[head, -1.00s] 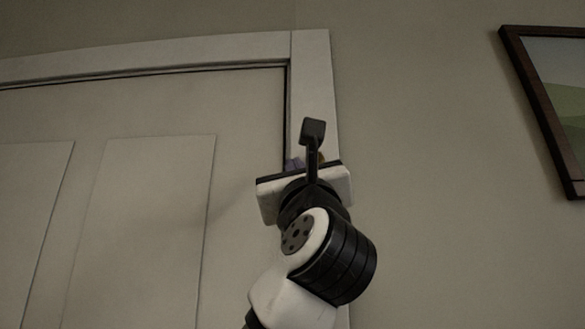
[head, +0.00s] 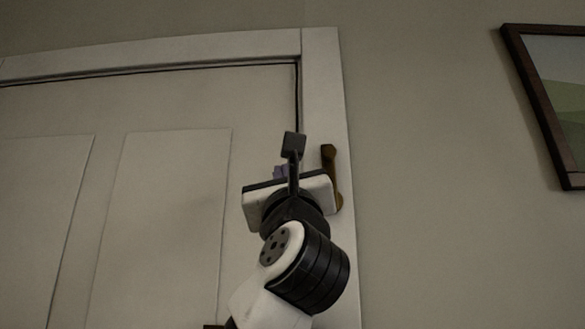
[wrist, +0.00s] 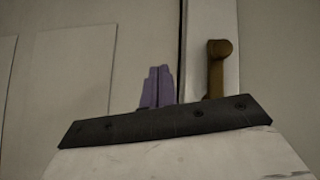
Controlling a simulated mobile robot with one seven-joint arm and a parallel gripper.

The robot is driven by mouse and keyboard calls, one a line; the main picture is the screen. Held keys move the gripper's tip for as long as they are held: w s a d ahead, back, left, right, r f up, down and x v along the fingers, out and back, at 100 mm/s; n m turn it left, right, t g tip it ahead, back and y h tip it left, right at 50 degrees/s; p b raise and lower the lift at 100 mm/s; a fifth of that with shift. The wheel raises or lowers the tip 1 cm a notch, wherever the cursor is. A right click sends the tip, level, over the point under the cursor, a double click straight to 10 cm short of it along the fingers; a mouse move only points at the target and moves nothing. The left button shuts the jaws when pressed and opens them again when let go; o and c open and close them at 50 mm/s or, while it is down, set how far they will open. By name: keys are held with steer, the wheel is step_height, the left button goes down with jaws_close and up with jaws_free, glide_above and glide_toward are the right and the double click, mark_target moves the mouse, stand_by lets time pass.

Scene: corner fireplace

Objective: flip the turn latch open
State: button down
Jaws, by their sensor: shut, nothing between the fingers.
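The turn latch (head: 329,162) is a brass-brown bar on the white door frame, standing close to upright with a rounded knob at its top. Its lower part is partly hidden by my gripper in the head view. In the wrist view the latch (wrist: 215,72) is right of the fingers, its lower end hidden by the gripper body. My gripper (head: 281,170) has purple fingers, shut and empty; they also show in the wrist view (wrist: 157,86). They are left of the latch, over the door's edge, with a gap between in the picture. I cannot tell their depth from the door.
The white panelled door (head: 180,210) fills the left, with a dark seam (head: 298,100) between it and the frame (head: 322,80). Bare wall (head: 430,180) lies right of the frame. A dark-framed picture (head: 540,110) hangs at the far right.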

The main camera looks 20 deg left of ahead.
steer(key=s+a+f+b, duration=0.2)
steer(key=s+f, duration=0.1)
steer(key=s, duration=0.3)
steer(key=shift+s+a+f+b, duration=0.3)
steer(key=shift+f+b, duration=0.05)
steer(key=shift+f, duration=0.05)
